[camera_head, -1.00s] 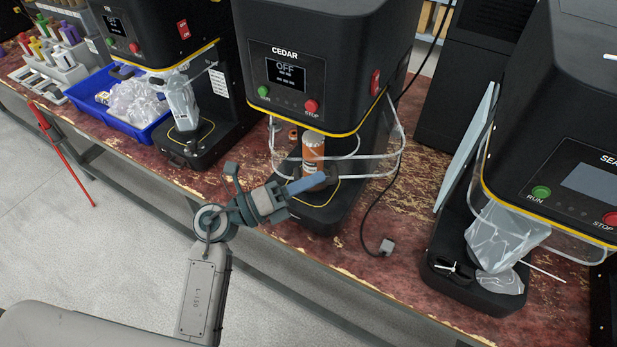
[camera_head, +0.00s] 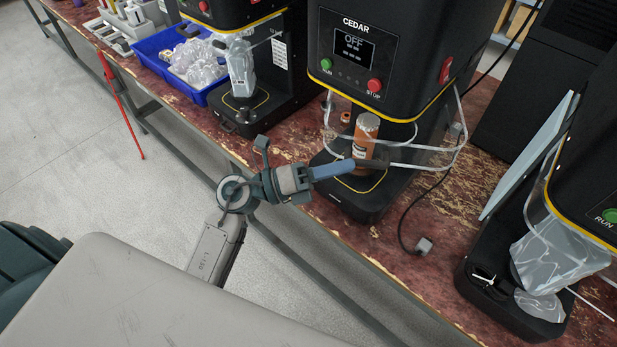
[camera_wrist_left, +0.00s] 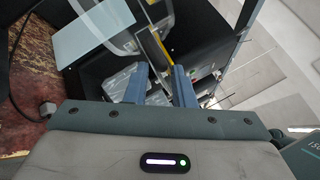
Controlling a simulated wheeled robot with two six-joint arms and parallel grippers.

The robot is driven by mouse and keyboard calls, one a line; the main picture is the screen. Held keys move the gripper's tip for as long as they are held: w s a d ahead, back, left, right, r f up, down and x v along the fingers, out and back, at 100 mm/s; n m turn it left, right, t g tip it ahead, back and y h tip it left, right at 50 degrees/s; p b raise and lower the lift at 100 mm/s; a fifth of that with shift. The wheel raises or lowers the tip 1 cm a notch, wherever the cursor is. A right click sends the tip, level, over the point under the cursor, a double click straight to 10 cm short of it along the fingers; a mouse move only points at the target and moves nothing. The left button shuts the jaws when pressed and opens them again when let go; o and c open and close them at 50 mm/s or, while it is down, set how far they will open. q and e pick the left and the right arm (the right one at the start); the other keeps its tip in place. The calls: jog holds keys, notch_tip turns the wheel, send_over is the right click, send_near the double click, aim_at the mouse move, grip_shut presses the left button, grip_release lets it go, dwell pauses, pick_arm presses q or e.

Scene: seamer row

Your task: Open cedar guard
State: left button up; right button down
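The CEDAR machine (camera_head: 410,45) stands on the bench in the head view, with its display reading OFF. Its clear guard (camera_head: 432,166) shows as pale edges around the front of the work space and looks lowered. An orange-brown can (camera_head: 366,128) stands upright inside, on the machine's base. My left gripper (camera_head: 345,168) is just in front of the guard, its blue fingers pointing right toward the can's foot. In the left wrist view the two fingers (camera_wrist_left: 160,88) are apart, with nothing clearly between them. Whether they touch the guard I cannot tell. My right gripper is out of view.
A similar machine (camera_head: 235,10) and a blue bin (camera_head: 165,50) of clear bags stand to the left. Another machine (camera_head: 590,170) with a pale panel (camera_head: 530,155) stands to the right. A cable with a grey plug (camera_head: 424,245) lies on the bench (camera_head: 450,215).

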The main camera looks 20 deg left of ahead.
pick_arm(q)
jog(key=b+v, duration=0.3)
jog(key=v, duration=0.4)
jog(key=shift+d, duration=0.1)
dwell(0.5)
